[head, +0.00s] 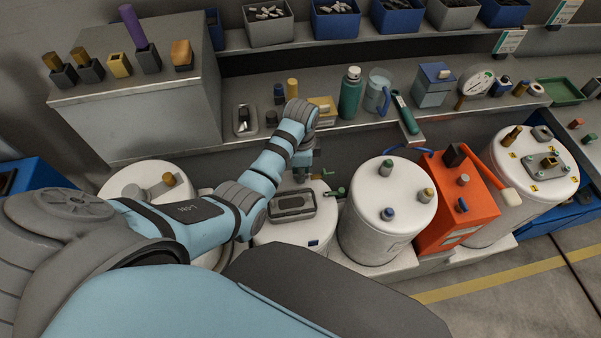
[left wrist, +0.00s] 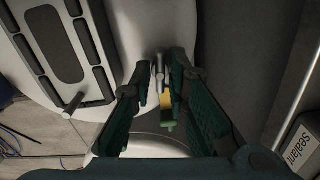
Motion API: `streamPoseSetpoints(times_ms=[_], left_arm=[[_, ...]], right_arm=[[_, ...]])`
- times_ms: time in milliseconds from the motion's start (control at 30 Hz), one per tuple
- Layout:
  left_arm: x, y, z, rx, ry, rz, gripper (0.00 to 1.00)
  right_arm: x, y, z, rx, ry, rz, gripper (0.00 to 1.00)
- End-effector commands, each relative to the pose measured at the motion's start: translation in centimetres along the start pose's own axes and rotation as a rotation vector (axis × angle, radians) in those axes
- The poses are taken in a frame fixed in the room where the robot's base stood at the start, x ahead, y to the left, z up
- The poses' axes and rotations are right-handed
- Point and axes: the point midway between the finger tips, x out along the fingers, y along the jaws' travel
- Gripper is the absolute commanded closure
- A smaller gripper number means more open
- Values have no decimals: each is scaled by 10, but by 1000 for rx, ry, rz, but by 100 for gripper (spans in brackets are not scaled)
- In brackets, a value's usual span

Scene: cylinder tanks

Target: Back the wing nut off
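A white cylinder tank (head: 290,233) with a grey lid-like plate (head: 292,203) on top stands in the middle of the head view. My left gripper (head: 302,172) points down over the back of this tank. In the left wrist view its two dark green fingers (left wrist: 160,88) are apart. A small grey metal piece (left wrist: 158,68), apparently the wing nut, shows between the fingertips. I cannot tell whether the fingers touch it. A brass part (left wrist: 166,98) with a green end lies just below it. The gripper and arm hide the nut in the head view. My right gripper is not in view.
A green valve handle (head: 336,193) sits at the tank's right edge. Another white tank (head: 388,215) and an orange box (head: 457,205) stand to the right. A shelf behind holds a green bottle (head: 350,93). A sealant box (left wrist: 300,148) shows in the left wrist view.

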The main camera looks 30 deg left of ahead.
Motion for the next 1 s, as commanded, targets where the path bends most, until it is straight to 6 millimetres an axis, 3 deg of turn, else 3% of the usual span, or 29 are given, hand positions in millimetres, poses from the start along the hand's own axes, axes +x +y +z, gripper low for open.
streamPoseSetpoints(times_ms=[333, 733, 1000], left_arm=[[-2, 0, 0, 0, 0, -1, 79], [-45, -1, 0, 0, 1, -2, 79], [-50, 0, 0, 0, 0, -1, 79]], right_arm=[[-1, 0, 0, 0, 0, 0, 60], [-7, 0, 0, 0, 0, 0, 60], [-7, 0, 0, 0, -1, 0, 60]])
